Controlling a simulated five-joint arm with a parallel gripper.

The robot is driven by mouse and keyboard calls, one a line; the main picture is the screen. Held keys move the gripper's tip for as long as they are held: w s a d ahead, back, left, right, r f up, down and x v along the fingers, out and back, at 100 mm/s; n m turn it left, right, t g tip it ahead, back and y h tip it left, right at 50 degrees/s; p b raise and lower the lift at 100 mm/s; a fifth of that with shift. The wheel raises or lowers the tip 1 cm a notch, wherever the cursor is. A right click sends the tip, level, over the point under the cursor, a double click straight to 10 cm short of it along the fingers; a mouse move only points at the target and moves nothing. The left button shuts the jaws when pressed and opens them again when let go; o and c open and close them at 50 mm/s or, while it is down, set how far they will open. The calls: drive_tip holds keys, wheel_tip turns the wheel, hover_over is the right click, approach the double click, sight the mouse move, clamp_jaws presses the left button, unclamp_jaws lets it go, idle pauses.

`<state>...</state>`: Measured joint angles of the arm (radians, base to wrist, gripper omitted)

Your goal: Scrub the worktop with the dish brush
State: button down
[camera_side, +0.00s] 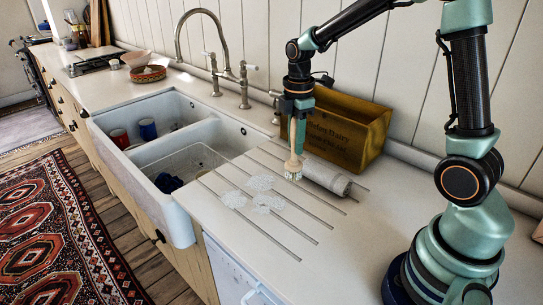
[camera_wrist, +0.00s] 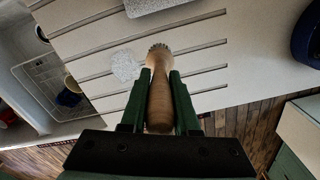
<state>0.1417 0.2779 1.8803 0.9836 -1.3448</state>
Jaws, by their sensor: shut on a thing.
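My gripper (camera_side: 296,110) is shut on the wooden handle of the dish brush (camera_side: 294,163). The brush hangs nearly upright below it, bristles down, close to the roll's left end. I cannot tell whether the bristles touch the worktop (camera_side: 340,236). In the wrist view the handle (camera_wrist: 160,101) lies between the green fingers (camera_wrist: 160,76), with the bristle head beyond them. Several pale speckled patches (camera_side: 268,203) lie on the grooved worktop, left of and nearer than the brush. One patch (camera_wrist: 126,65) shows beside the brush head in the wrist view.
A grey roll (camera_side: 327,178) lies right of the brush. A wooden box (camera_side: 350,135) stands behind, against the wall. The double sink (camera_side: 170,208) is to the left, with a red mug (camera_side: 119,138) and a blue mug (camera_side: 148,129). A tap (camera_side: 243,85) rises behind it. The front worktop is clear.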

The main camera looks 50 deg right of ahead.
drive_tip(key=shift+r, duration=0.9)
